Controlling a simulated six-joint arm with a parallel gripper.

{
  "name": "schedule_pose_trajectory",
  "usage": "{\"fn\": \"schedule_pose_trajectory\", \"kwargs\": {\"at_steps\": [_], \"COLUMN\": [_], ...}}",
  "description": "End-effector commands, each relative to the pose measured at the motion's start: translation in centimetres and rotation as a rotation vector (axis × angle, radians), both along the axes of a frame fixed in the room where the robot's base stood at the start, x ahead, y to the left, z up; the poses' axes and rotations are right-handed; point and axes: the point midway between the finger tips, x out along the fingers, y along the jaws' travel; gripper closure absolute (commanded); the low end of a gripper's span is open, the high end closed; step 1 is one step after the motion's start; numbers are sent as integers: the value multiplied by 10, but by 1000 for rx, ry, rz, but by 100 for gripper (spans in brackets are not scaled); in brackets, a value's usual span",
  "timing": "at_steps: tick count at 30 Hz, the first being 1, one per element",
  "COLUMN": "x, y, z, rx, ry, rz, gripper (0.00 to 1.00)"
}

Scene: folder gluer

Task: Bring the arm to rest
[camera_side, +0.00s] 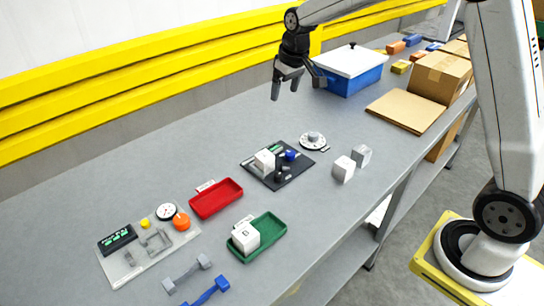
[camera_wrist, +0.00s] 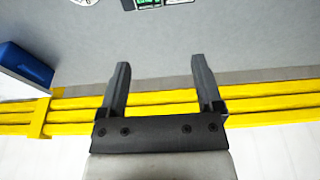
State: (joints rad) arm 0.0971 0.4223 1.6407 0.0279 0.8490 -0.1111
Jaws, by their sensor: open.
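My gripper (camera_side: 292,88) is open and empty. In the side view it hangs above the back part of the grey table (camera_side: 130,183), in front of the yellow rails and just left of a blue box with a white lid. In the wrist view its two dark fingers (camera_wrist: 158,85) stand wide apart with nothing between them.
A blue box with white lid (camera_side: 352,75) stands close to my gripper. An open cardboard box (camera_side: 440,77) is at right. A red tray (camera_side: 216,199), a green tray (camera_side: 270,240) holding a white cube (camera_side: 245,237), and a black fixture (camera_side: 290,173) occupy the front. Yellow rails (camera_side: 150,75) line the back.

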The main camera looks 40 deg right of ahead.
Motion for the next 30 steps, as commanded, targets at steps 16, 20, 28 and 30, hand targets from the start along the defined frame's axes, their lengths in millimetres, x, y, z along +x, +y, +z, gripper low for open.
{"fn": "schedule_pose_trajectory", "kwargs": {"at_steps": [16,20,28,30], "x": [-122,-156,-213,-221], "y": [32,37,44,45], "z": [-54,-67,-89,-92], "rx": [-2,-1,-1,1], "ry": [1,1,0,-2], "rz": [0,1,3,2], "gripper": [16,16,16,16]}}
